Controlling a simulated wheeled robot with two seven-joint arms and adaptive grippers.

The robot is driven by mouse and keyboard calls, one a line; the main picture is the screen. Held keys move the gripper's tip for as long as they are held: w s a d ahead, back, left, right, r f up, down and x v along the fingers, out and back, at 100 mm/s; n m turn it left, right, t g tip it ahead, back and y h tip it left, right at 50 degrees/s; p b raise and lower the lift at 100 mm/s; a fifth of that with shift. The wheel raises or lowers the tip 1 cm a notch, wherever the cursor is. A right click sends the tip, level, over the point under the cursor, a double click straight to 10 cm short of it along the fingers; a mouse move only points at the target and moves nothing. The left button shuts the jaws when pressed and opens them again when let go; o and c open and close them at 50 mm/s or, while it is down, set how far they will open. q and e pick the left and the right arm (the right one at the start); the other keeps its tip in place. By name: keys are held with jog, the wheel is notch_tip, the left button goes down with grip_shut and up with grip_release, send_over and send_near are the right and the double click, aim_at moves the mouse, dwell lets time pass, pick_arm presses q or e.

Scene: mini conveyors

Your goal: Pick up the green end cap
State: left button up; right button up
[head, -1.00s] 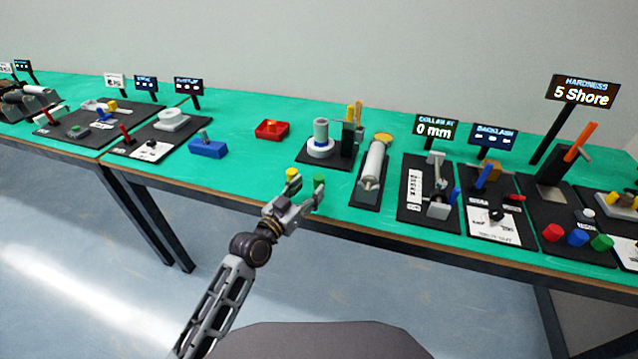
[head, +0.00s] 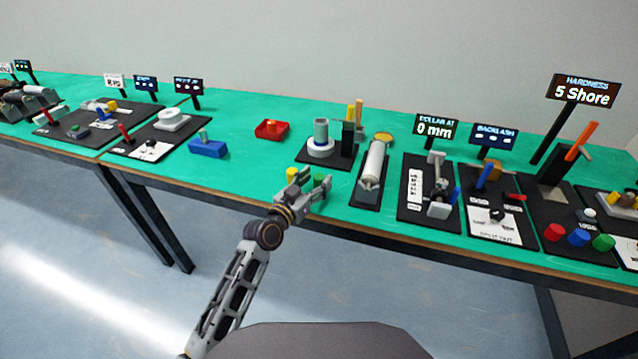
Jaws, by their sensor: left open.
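The green end cap (head: 319,178) is a small green cylinder on the turquoise bench near its front edge. It is partly hidden by my left gripper (head: 315,182). The gripper is open, and its two fingers reach up to the cap, with the cap appearing between them. I cannot tell whether either finger touches it. My right gripper is not in view.
A yellow cap (head: 292,174) stands just left of the gripper. A roller on a black base (head: 371,165) is close on the right. A black board with a grey cylinder (head: 321,132) lies behind. A red tray (head: 271,129) and a blue block (head: 208,149) are farther left.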

pick_arm(q)
jog(key=shift+w+d, duration=0.15)
jog(key=shift+w, duration=0.1)
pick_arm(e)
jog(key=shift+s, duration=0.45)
pick_arm(q)
jog(key=c, duration=0.9)
jog(key=shift+c, duration=0.2)
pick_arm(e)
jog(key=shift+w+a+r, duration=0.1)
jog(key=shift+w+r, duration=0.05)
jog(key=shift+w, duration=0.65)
pick_arm(q)
jog(key=shift+r, duration=0.1)
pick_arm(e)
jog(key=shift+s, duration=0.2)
